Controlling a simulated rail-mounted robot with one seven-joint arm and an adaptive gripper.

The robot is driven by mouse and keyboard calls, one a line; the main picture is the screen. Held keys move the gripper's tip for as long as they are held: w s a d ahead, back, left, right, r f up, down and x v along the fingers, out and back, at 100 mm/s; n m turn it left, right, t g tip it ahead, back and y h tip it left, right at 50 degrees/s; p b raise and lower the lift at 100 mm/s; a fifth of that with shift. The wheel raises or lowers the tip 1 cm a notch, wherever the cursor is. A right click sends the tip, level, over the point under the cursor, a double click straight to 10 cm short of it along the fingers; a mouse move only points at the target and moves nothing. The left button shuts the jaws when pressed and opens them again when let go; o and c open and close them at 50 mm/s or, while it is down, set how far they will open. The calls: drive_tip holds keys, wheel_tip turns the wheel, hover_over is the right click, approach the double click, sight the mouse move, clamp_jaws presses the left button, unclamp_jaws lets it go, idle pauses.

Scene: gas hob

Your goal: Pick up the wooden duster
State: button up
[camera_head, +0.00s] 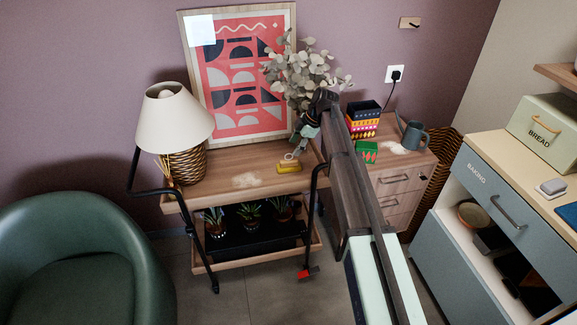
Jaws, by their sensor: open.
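A small block with a yellow lower part and a paler top (289,166), which looks like the wooden duster, lies on the wooden top of the trolley (222,166), near its right end. My gripper (303,138) is at the end of the arm, above and slightly right of the block in the picture. It is open and seems empty, apart from the block. The gripper is small and dark against the plant, so its fingers are hard to make out. My arm hides part of the trolley's right edge.
A pale powdery patch (246,180) lies left of the block. A lamp (174,118) stands at the trolley's left end; a leafy plant (298,72) and framed print (240,75) stand behind.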

sight(285, 161)
drive_tip(key=shift+p+x, duration=0.7)
drive_tip(key=shift+x, duration=4)
drive_tip(key=shift+s, duration=0.15)
clamp_jaws()
